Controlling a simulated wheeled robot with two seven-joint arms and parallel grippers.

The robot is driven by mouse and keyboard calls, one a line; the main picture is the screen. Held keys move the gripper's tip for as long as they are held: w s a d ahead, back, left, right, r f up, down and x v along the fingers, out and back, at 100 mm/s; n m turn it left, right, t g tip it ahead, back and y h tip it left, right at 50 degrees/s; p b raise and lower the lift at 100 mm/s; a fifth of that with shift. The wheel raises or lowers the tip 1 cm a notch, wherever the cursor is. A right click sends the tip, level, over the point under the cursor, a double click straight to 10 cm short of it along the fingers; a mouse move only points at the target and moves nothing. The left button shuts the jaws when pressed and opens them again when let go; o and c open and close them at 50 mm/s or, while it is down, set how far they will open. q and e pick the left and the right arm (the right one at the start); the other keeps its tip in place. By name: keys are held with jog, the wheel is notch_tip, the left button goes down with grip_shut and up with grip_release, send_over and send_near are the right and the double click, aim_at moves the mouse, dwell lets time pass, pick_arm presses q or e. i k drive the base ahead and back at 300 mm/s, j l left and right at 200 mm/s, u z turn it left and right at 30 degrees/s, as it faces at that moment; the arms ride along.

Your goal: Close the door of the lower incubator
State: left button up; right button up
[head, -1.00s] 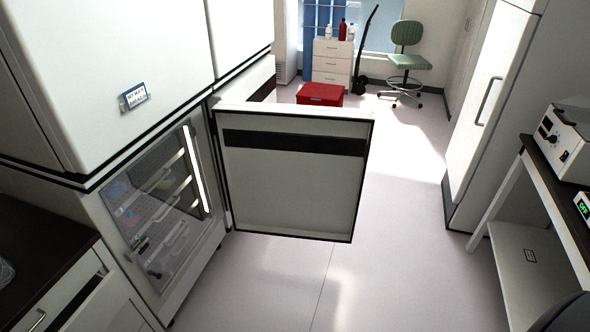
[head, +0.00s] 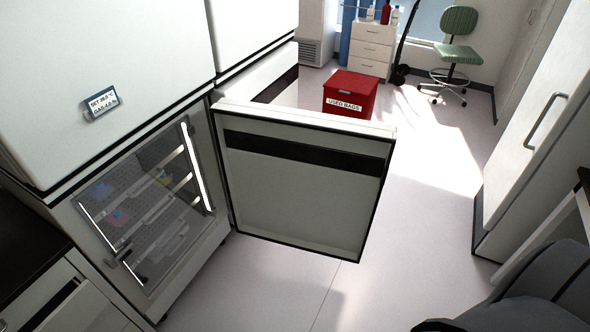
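The lower incubator (head: 85,205) stands at the left in the head view, under a white upper unit. Its white outer door (head: 300,188) with a dark band is swung wide open and sticks out to the right over the floor. The glass inner door (head: 145,215) covers the opening and looks shut. Shelves and small coloured items show behind it. A dark grey part of my own body shows at the lower right. Neither of my grippers is in view.
A black worktop with drawers (head: 25,238) is at the left. A red box labelled USED BAGS (head: 350,95) stands on the floor behind the door. A green chair (head: 452,50) is farther back. A tall white cabinet (head: 535,120) is at the right. The floor between is clear.

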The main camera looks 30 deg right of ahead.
aim_at(311, 182)
jog(key=i+l+u, duration=0.2)
jog(key=l+u, duration=0.3)
jog(key=l, duration=0.9)
jog(key=k+l+u, duration=0.1)
jog(key=l+u, duration=0.35)
jog(key=l, duration=0.95)
jog(key=l+u, duration=0.15)
jog(key=l, duration=0.4)
jog(key=l+u, duration=0.2)
jog(key=l, duration=0.4)
jog(key=l+u, duration=0.15)
jog(key=l, duration=0.4)
jog(key=k+l+u, duration=0.2)
jog(key=l, duration=0.35)
jog(key=l+u, duration=0.15)
jog(key=l, duration=0.4)
